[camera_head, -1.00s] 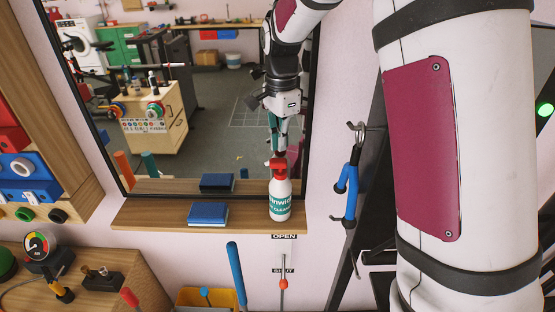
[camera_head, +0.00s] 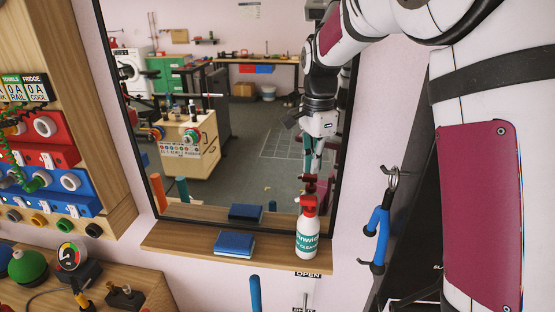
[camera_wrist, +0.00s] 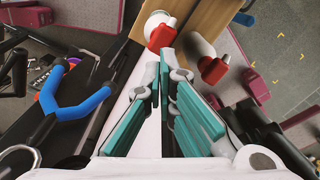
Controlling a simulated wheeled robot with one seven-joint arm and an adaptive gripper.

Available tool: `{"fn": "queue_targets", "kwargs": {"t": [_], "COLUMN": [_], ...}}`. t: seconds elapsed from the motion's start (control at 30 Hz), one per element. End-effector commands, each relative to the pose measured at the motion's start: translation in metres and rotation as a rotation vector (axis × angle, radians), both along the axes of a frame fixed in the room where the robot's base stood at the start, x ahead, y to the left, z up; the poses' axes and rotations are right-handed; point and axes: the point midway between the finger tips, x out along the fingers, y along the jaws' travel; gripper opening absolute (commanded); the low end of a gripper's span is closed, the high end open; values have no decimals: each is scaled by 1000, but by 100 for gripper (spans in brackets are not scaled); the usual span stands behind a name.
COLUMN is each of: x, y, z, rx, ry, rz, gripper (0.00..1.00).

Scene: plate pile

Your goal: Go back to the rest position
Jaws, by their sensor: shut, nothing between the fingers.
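My gripper (camera_head: 311,172) hangs in front of the mirror, fingers down, just above the red top of a white spray bottle (camera_head: 306,243). Its teal fingers are shut with nothing between them; they also show in the wrist view (camera_wrist: 164,64). The bottle stands upright on the wooden shelf (camera_head: 172,240), and its red head (camera_wrist: 161,33) shows just beyond the fingertips in the wrist view. I cannot tell whether the fingertips touch it. A second red head beside it there looks like its reflection.
A blue sponge (camera_head: 234,244) lies on the shelf left of the bottle. The large mirror (camera_head: 240,110) rises behind the shelf. A blue-handled tool (camera_head: 377,225) hangs on a hook at right. A wooden panel with coloured blocks (camera_head: 100,130) stands at left.

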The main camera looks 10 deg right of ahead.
Motion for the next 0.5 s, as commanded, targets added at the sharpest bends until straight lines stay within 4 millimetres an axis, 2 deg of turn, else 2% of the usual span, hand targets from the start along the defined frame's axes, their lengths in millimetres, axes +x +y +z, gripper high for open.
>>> {"fn": "queue_targets", "kwargs": {"t": [0.13,0.23,0.5], "x": [-9,-25,-95], "y": [-1,-1,-2], "z": [11,26,66], "rx": [5,11,-14], "ry": [-23,-58,-196], "rz": [50,138,505], "gripper": [0,0,0]}}
